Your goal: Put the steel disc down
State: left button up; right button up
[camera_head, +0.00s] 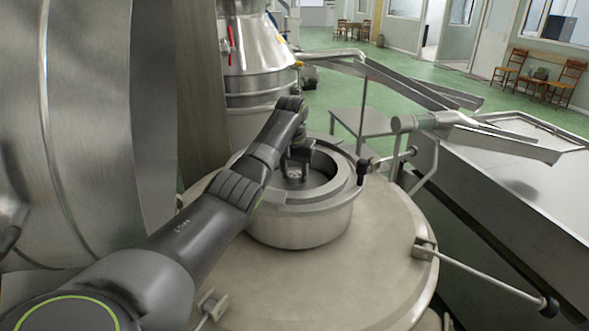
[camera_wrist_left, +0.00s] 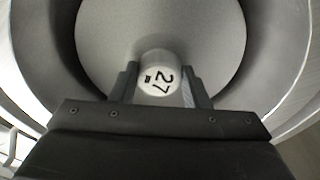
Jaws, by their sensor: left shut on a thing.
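The steel disc (camera_wrist_left: 158,78) shows in the left wrist view as a small pale round piece with a dark 27 on its face. My left gripper (camera_wrist_left: 160,92) is shut on it, one finger on each side. In the head view my left gripper (camera_head: 295,172) reaches down into the round steel collar (camera_head: 300,228) on top of the tank. The collar's grey round floor (camera_wrist_left: 200,35) fills the wrist view beyond the disc. I cannot tell whether the disc touches that floor. The disc is too small to make out in the head view. My right gripper is not in view.
The broad tank top (camera_head: 330,285) surrounds the collar. A thin handle bar (camera_head: 485,275) sticks out at the right. A large steel drum (camera_head: 85,130) stands close at the left. A steel trough (camera_head: 510,190) is at the right, and green floor lies behind.

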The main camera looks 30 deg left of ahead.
pick_arm(q)
jog(key=shift+d, duration=0.1)
jog(key=shift+f, duration=0.55)
jog(key=o, duration=1.4)
jog(key=shift+s, duration=0.1)
